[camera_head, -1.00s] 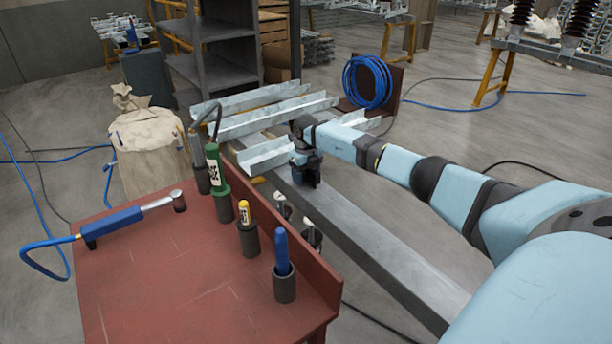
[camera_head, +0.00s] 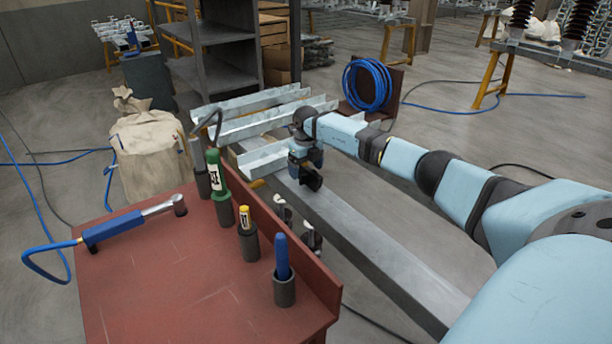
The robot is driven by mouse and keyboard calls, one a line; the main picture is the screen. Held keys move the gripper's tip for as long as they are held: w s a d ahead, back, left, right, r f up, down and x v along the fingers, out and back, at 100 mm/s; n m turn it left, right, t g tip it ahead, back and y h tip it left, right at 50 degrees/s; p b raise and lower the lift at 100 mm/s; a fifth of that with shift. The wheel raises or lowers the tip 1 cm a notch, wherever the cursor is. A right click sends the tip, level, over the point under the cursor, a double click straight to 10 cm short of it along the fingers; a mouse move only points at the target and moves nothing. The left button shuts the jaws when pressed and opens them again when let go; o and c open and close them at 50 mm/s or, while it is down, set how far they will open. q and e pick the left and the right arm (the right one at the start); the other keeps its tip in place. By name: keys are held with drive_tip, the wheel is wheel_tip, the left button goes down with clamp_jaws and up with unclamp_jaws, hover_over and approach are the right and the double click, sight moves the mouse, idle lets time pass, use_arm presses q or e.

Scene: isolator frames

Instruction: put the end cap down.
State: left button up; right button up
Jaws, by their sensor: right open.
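My right gripper (camera_head: 312,181) is at the end of the light blue arm that comes in from the right. It is open, a dark shape low over the grey steel beam (camera_head: 385,262), near the beam's far part. I cannot make out an end cap in or under its jaws. Two small silvery metal pieces (camera_head: 283,210) (camera_head: 312,240) show between the red bench and the beam, partly hidden by the bench's raised edge. I cannot tell whether either is the end cap. My left gripper is not in view.
Galvanised channels (camera_head: 250,103) lie across the beam's far end. A blue hose coil (camera_head: 366,84) stands behind.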

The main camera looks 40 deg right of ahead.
sight(306, 175)
wheel_tip(306, 175, up, 8)
drive_tip(key=p, duration=0.1)
idle(0.6)
